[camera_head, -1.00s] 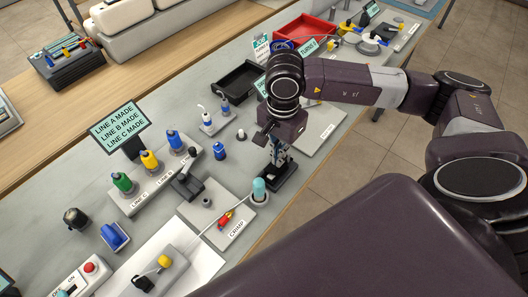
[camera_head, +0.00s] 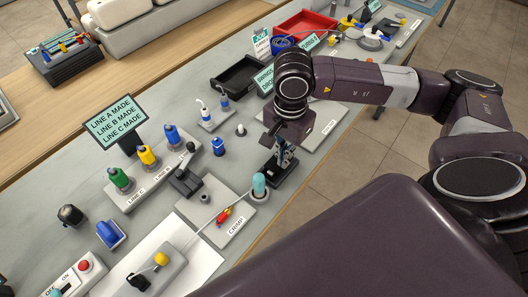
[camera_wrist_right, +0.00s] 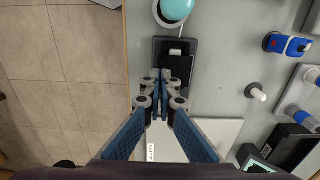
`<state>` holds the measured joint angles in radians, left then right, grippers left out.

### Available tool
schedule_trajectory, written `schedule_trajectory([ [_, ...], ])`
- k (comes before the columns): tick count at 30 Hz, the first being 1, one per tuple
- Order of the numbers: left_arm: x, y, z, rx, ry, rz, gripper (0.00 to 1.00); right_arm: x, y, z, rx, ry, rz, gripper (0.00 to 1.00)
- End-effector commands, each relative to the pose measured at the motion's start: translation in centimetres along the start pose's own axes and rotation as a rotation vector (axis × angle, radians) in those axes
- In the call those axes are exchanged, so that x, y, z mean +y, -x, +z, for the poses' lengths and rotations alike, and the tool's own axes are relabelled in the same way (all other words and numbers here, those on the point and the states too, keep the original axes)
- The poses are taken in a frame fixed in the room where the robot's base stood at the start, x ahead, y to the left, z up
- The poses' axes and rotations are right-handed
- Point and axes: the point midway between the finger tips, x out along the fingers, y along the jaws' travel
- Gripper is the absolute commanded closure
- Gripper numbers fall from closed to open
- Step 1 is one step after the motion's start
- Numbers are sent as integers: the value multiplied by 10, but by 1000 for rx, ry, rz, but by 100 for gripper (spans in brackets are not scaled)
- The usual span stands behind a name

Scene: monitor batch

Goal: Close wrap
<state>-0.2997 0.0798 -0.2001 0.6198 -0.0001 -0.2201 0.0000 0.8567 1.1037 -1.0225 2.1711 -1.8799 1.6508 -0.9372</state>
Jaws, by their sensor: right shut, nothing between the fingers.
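My right gripper (camera_head: 283,158) is over the front of the grey bench, pointing down, with its fingers shut and empty. In the right wrist view the closed fingertips (camera_wrist_right: 164,76) lie over the near edge of a small black fixture (camera_wrist_right: 175,50). In the head view the same black fixture (camera_head: 284,177) shows partly behind the gripper. I cannot tell whether the fingers touch it, or whether its flap is open. No label reading "wrap" is legible. My left gripper is not in view.
A teal-topped post (camera_head: 259,184) stands close beside the fixture, near the crimp board (camera_head: 236,211). A white board (camera_wrist_right: 219,132) lies beside the gripper.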

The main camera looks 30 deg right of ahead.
Motion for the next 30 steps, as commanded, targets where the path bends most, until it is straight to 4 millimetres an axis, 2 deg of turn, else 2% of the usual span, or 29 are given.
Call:
schedule_trajectory([
  [20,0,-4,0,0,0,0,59,1,-2,0,-1,1,0,100],
  [30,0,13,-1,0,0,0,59,1,26,0,0,1,-1,100],
])
